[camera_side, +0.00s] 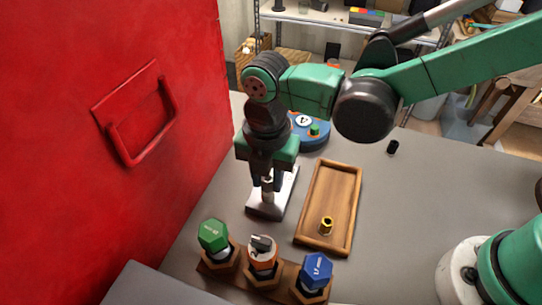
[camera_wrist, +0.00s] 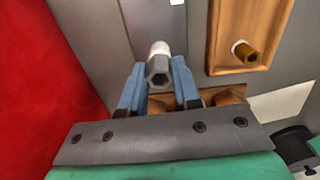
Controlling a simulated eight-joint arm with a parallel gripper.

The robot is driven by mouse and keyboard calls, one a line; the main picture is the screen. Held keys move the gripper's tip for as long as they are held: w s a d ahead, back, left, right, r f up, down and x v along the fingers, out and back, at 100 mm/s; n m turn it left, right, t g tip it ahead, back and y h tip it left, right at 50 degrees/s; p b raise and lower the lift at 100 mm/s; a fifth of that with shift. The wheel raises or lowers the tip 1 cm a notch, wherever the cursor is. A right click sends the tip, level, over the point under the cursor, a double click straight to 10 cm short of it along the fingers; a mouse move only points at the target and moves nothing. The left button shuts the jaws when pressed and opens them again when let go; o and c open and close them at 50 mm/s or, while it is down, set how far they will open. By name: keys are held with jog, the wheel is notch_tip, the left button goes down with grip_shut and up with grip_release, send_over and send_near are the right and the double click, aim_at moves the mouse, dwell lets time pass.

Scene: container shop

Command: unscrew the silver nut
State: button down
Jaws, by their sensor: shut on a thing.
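The silver nut (camera_wrist: 158,70) is a grey hexagonal piece with a dark hole, seen between the blue fingers of my gripper (camera_wrist: 160,72) in the wrist view. A pale round part (camera_wrist: 160,48) shows right behind it. In the side view my gripper (camera_side: 267,186) points down over a light metal base plate (camera_side: 265,210), its fingers shut on the nut. The fingers largely hide the nut in the side view, and I cannot tell its thread from here.
A wooden tray (camera_side: 349,187) holding a brass-coloured piece (camera_side: 326,225) lies right of the plate. A wooden rack (camera_side: 240,281) with green, orange and blue hexagonal-topped items stands in front. A red panel (camera_side: 110,140) rises at left. The table's right is mostly clear.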

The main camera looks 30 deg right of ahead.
jog(key=c, duration=0.6)
grip_release()
jog(key=shift+c, duration=1.2)
